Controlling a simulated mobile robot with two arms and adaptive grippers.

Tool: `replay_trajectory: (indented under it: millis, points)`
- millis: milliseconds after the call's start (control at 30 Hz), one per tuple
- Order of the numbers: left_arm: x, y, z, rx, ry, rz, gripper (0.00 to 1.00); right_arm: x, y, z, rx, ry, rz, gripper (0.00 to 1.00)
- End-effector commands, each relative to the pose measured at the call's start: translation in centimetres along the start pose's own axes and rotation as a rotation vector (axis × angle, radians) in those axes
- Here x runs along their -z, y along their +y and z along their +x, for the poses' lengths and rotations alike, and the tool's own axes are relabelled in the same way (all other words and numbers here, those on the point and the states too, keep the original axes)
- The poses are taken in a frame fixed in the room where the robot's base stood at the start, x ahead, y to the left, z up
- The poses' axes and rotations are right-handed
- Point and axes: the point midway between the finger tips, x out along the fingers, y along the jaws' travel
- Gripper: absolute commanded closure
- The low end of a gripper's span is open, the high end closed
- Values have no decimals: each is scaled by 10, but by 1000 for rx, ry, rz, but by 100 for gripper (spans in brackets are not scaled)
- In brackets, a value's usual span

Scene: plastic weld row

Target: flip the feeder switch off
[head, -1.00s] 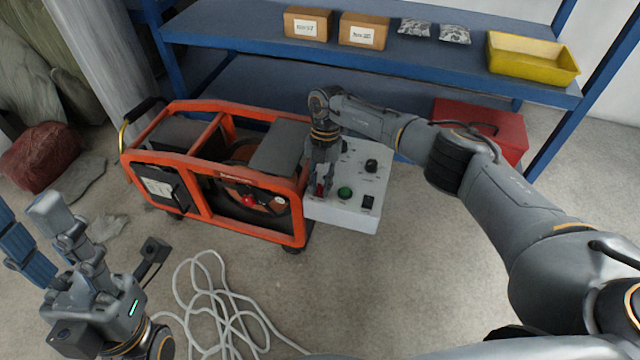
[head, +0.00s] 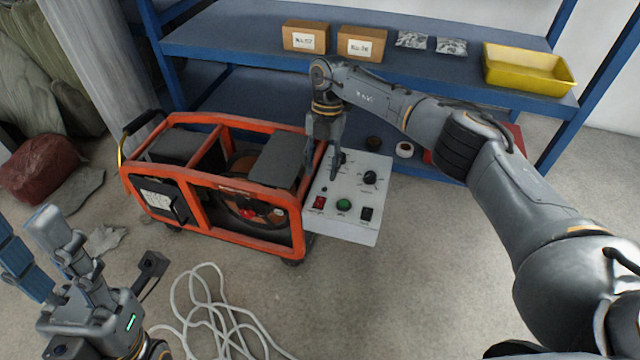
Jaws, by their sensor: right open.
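A white control panel (head: 328,228) sits at the right end of the orange-framed machine. A black knob (head: 369,177) is further back. The panel labels are too small to read, so I cannot tell which control is the feeder switch. My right gripper (head: 333,174) is open, pointing down over the back left of the panel, behind the red switch and partly hiding another knob. My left gripper (head: 32,232) is open and empty at the lower left.
The orange-framed machine (head: 246,192) stands on the floor left of the panel. A blue shelf (head: 240,45) behind holds two boxes, two small bags and a yellow bin (head: 527,68). A red box is mostly hidden by my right arm. A white cable (head: 207,310) lies coiled in front.

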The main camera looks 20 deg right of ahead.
Motion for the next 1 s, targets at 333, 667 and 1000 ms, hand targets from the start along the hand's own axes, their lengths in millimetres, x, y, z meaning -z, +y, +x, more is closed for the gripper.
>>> replay_trajectory:
  millis: [333,667,1000]
  points:
    - [0,0,0,0,0,0,60,0,0,-32,0,1,0,57]
    - [0,0,0,0,0,0,60,0,0,-32,0,1,0,57]
    - [0,0,0,0,0,0,60,42,57,10,-207,83,-138,57]
